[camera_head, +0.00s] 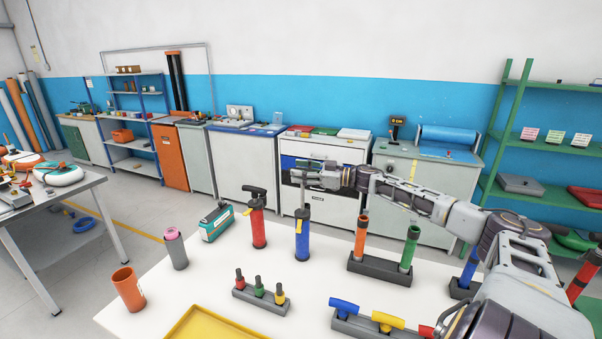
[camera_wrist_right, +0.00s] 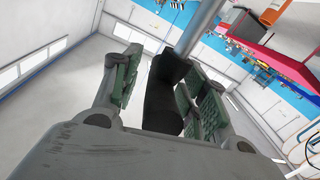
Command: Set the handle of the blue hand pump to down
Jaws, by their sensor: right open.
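The blue hand pump (camera_head: 302,246) stands upright on the white table, with a black collar and a yellow lever near its top. A thin rod rises from the collar towards my right gripper (camera_head: 305,176), so the handle appears raised. The gripper largely hides the handle in the head view. In the right wrist view the black handle (camera_wrist_right: 166,92) lies between the green-padded fingers of my right gripper (camera_wrist_right: 160,88), with a grey rod behind it. The fingers are open around it, with a gap on the left side. My left gripper is not in view.
A red hand pump (camera_head: 258,229) stands left of the blue one. A dark holder (camera_head: 378,268) with orange and green tubes is to the right. A small rack (camera_head: 262,302) and a yellow tray (camera_head: 212,325) are in front. An orange cup (camera_head: 128,290) stands at left.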

